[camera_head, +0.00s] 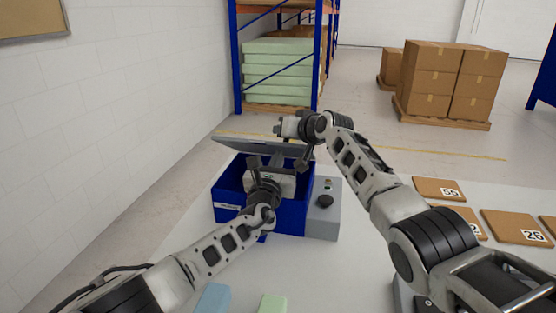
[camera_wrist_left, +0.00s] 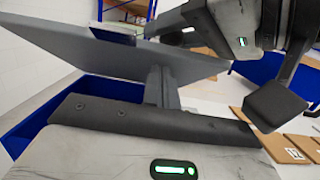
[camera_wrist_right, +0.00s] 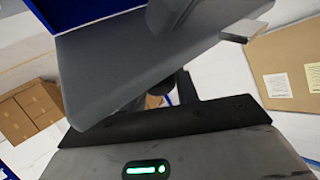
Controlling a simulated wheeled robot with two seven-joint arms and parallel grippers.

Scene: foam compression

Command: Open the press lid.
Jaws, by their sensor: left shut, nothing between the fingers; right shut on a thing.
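The press (camera_head: 229,192) is a blue box on the table. Its grey lid (camera_head: 238,146) stands raised and tilted above the box, with an open gap showing under it. The lid also shows in the left wrist view (camera_wrist_left: 110,50) and fills much of the right wrist view (camera_wrist_right: 125,65). My left gripper (camera_head: 277,164) is over the box in front of the lid, shut and empty. My right gripper (camera_head: 288,128) is at the right end of the lid and is shut on it. The exact contact is hidden by the gripper's body.
A grey control box (camera_head: 325,215) with a black knob stands against the press's right side. Numbered brown boards (camera_head: 440,190) lie at the table's right. Blue (camera_head: 212,299) and green (camera_head: 272,304) blocks lie at the front. A shelf rack (camera_head: 318,60) stands behind.

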